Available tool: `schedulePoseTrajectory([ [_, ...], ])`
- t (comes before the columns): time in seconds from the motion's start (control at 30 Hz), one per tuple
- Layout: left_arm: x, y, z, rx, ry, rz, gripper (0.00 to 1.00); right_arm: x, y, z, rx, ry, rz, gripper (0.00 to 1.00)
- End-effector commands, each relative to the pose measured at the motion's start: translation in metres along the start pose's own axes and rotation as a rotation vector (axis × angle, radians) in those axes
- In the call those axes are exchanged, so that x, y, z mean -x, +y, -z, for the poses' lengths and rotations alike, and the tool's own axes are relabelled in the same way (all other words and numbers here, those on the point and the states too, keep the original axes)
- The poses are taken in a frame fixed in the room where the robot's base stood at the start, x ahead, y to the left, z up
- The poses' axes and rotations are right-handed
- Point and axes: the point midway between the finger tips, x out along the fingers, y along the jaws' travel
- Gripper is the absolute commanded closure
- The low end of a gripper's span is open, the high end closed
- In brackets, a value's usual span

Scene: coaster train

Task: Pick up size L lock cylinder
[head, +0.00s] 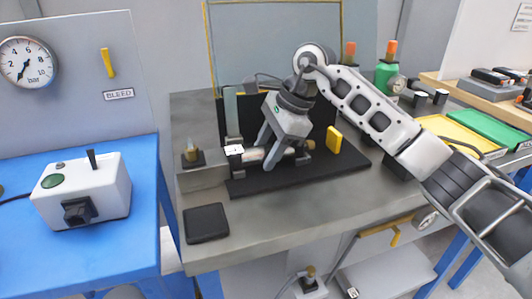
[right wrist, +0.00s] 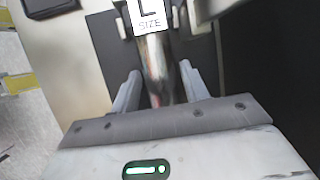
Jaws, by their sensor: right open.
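The lock cylinder (head: 262,156) is a metallic cylinder lying level in a holder on a black base plate on the grey bench. In the right wrist view the cylinder (right wrist: 156,62) lies between my fingers, below a white label (right wrist: 150,14) reading "L SIZE". My right gripper (head: 270,152) reaches down over the cylinder from the right arm. Its fingers are open, one on each side of the cylinder, as the right wrist view (right wrist: 157,82) also shows. The gripper hides part of the cylinder. My left gripper is not in view.
A yellow block (head: 334,140) stands right of the cylinder on the black base plate (head: 330,172). A dark square pad (head: 206,223) lies at the bench's front left. A white box (head: 82,190) sits on the blue table. Yellow (head: 455,132) and green (head: 492,132) trays are at right.

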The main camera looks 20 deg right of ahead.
Motion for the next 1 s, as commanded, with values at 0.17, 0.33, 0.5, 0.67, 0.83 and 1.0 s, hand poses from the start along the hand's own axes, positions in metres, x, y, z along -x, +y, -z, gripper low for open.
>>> schedulePoseTrajectory([
  [0.17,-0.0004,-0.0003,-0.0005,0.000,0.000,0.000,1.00,-0.0005,0.0001,0.0003,0.000,0.000,0.000,0.91],
  [0.33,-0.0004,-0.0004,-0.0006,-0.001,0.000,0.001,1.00,-0.0006,0.0003,0.0004,0.000,0.000,-0.001,1.00],
  [0.5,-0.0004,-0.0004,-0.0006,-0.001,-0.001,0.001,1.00,-0.0007,0.0004,0.0003,0.000,0.000,-0.001,1.00],
  [0.67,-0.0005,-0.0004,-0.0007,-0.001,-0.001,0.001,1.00,-0.0008,0.0005,0.0003,0.000,0.000,-0.002,1.00],
  [0.83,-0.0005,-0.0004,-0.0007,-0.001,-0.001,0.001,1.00,-0.0009,0.0006,0.0003,0.000,0.000,-0.002,1.00],
  [1.0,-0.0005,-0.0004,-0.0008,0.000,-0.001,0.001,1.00,-0.0010,0.0006,0.0003,0.000,0.000,-0.003,1.00],
])
